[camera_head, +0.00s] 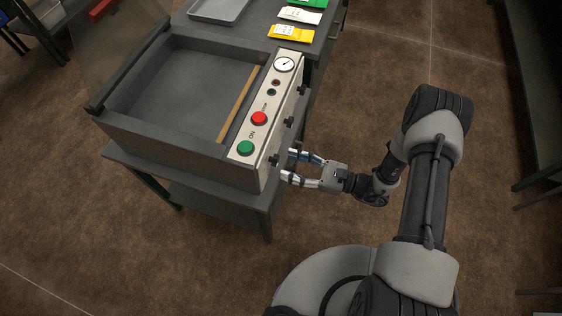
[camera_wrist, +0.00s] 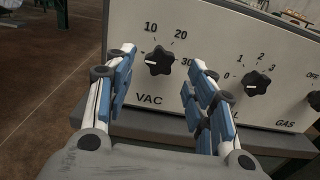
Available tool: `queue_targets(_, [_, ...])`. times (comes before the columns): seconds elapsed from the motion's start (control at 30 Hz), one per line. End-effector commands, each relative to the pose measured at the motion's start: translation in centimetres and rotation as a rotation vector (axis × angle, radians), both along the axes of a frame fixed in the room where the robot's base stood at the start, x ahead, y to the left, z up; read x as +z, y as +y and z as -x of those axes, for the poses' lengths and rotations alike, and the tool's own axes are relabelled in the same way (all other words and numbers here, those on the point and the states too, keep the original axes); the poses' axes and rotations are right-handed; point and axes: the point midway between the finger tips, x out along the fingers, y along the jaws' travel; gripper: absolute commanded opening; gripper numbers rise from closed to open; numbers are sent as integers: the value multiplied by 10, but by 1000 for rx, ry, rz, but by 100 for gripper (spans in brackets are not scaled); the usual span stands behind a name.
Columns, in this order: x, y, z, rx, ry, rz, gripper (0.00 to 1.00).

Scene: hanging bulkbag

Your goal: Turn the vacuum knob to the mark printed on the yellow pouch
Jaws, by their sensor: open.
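The vacuum knob (camera_wrist: 158,60) is black and lobed, under a 10-20-30 scale and above the word VAC on the pale front panel (camera_wrist: 205,38). Its white pointer line points left and slightly down, left of the 10. In the head view the knob (camera_head: 274,160) is the nearest one on the machine's right side. My gripper (camera_head: 287,165) is open, its fingers reaching toward this knob. In the wrist view the fingers (camera_wrist: 160,66) appear on either side of the knob; contact cannot be told. The yellow pouch (camera_head: 291,33) lies flat at the back; its print is too small to read.
A second knob (camera_wrist: 256,83) with a 0-to-3 scale sits right of VAC, and a GAS knob (camera_wrist: 314,100) beyond. The vacuum machine (camera_head: 150,130) has green and red buttons and a gauge (camera_head: 284,64) on top. White (camera_head: 300,15) and green pouches lie behind the yellow one.

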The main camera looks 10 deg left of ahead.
Motion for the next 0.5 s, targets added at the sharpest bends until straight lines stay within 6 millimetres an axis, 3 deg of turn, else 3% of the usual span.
queue_targets(0.2, [0, 31, -2, 3, 0, 0, 50])
queue_targets(0.5, [0, 40, -3, 0, 0, -1, 50])
